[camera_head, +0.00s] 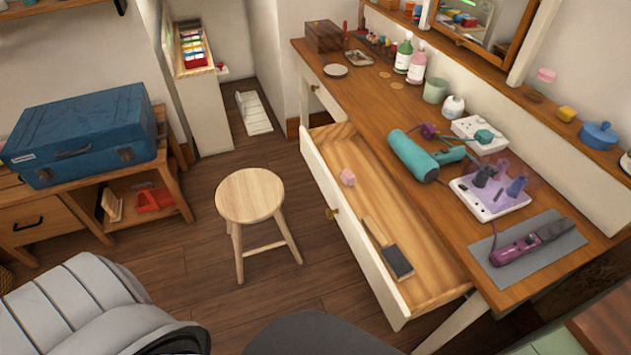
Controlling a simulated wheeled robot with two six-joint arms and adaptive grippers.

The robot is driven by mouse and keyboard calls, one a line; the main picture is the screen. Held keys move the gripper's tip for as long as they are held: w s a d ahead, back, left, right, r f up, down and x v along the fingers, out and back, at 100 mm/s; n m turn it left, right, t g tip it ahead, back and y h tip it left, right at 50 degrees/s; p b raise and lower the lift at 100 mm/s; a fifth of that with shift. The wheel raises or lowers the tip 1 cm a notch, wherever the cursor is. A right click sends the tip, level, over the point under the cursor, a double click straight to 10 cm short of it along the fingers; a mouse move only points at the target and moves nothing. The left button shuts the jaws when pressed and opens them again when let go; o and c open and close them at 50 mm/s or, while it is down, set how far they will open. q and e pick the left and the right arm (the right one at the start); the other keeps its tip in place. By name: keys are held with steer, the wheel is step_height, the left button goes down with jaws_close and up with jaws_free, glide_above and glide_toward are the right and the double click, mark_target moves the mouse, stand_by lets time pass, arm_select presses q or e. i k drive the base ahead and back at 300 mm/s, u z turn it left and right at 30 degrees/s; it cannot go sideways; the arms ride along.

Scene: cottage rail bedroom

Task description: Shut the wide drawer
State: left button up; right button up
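The wide drawer (366,255) of the wooden-topped dressing table (385,110) stands well open, pulled out toward the stool side. Its front is white with a small brass knob (332,213), and its inside is pale wood. Inside it lie a small pink block (347,177) and a wooden-handled brush (388,248) with a dark head. Neither of my grippers is in view. Parts of my body show along the bottom edge, apart from the drawer in the picture.
A round wooden stool (250,195) stands on the floor left of the drawer, with some bare floor between. A blue case (85,135) sits on a wooden bench at the left. A teal hair dryer (415,155) and a curling tool (528,243) lie on the tabletop.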

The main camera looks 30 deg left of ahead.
mark_target(438, 279)
steer(key=u, duration=0.6)
steer(key=k, duration=0.5)
steer(key=z, duration=0.7)
steer(key=i, duration=0.95)
steer(key=u, duration=0.6)
